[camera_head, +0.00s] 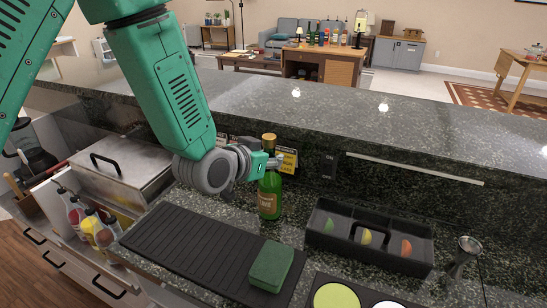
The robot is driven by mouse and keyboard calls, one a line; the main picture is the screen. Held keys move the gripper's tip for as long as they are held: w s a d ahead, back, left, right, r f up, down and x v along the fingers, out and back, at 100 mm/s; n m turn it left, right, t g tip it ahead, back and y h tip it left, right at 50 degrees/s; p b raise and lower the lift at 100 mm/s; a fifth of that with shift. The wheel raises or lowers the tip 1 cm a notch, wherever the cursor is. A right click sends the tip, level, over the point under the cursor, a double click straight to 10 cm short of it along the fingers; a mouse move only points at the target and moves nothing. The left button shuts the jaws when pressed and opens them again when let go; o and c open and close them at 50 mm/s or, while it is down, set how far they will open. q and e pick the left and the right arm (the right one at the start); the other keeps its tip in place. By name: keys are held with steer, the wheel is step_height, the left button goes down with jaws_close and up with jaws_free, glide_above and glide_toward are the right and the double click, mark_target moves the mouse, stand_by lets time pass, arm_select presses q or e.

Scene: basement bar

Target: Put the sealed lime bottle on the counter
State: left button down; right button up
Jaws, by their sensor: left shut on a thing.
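A green bottle (269,203) with a gold cap and an orange-brown label stands upright at the back of the lower worktop, behind the black ribbed mat. My left gripper (274,163) comes in from the left and is shut on the bottle just below its neck. The gripper covers part of the bottle's upper body. I cannot tell whether the bottle's base touches the worktop. The raised grey stone counter (330,105) runs behind and above it. My right gripper is not in view.
A black divided caddy (340,251) with fruit pieces stands right of the bottle, with a metal jigger (463,255) beyond. A green sponge (271,266) lies on the black mat (190,255). A steel lidded box (121,168) is at left. The raised counter's top looks clear.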

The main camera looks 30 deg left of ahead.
arm_select(q)
steer(key=c, duration=1.7)
jaws_free()
steer(key=shift+a+f, duration=0.1)
steer(key=shift+f, duration=0.05)
steer(key=shift+o, duration=0.7)
steer(key=shift+a, duration=0.15)
